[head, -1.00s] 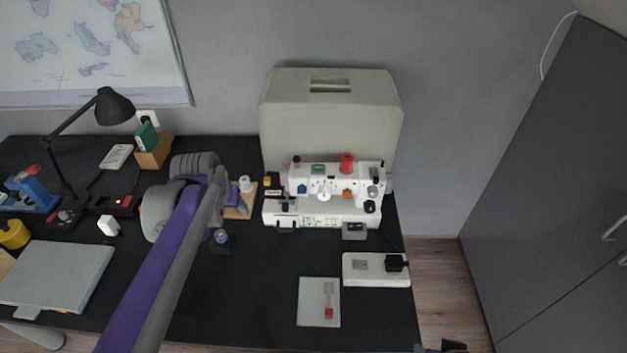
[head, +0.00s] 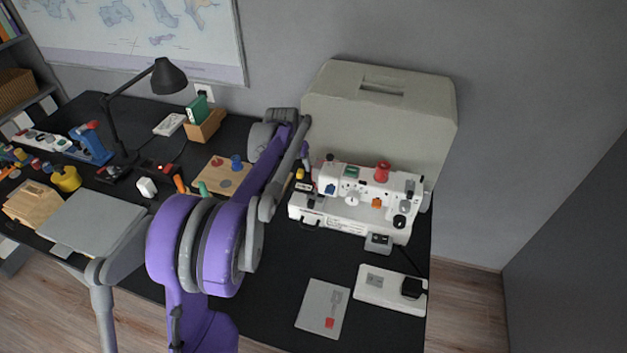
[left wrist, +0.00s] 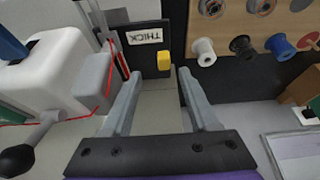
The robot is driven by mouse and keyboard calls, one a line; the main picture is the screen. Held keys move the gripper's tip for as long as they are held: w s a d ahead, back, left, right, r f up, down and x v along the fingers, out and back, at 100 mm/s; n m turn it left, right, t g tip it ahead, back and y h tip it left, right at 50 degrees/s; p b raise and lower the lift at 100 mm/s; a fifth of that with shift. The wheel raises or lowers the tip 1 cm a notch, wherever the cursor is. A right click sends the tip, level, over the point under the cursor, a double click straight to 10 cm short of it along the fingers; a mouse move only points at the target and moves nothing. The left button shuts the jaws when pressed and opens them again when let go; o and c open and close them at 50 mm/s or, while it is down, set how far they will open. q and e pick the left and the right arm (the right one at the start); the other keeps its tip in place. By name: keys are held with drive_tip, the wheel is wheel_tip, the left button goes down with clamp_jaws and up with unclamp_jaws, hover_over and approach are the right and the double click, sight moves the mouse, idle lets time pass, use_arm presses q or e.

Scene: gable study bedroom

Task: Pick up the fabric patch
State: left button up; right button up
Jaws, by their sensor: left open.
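My left gripper (left wrist: 160,76) is open in the left wrist view, its two grey fingers apart with nothing held between them. Just beyond the fingertips is a dark piece (left wrist: 147,62) with a white "THICK" label and a small yellow tab (left wrist: 164,61). I cannot tell for certain which part is the fabric patch. In the head view, a small yellow item (head: 300,173) and a white label (head: 304,187) show at the left end of the white sewing machine (head: 350,215). My left arm hides most of its gripper there. My right gripper is not in view.
The sewing machine stands close on the left in the left wrist view; a spool board (left wrist: 262,18) is on the right. In the head view, a beige cover (head: 380,105) stands behind the machine.

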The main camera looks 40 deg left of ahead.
sight(300, 171)
use_arm(q)
drive_tip(key=x, duration=0.5)
drive_tip(key=shift+w+a+f, duration=0.2)
drive_tip(key=shift+w+a, duration=0.05)
drive_tip(key=shift+a, duration=0.15)
drive_tip(key=shift+c, duration=0.3)
clamp_jaws()
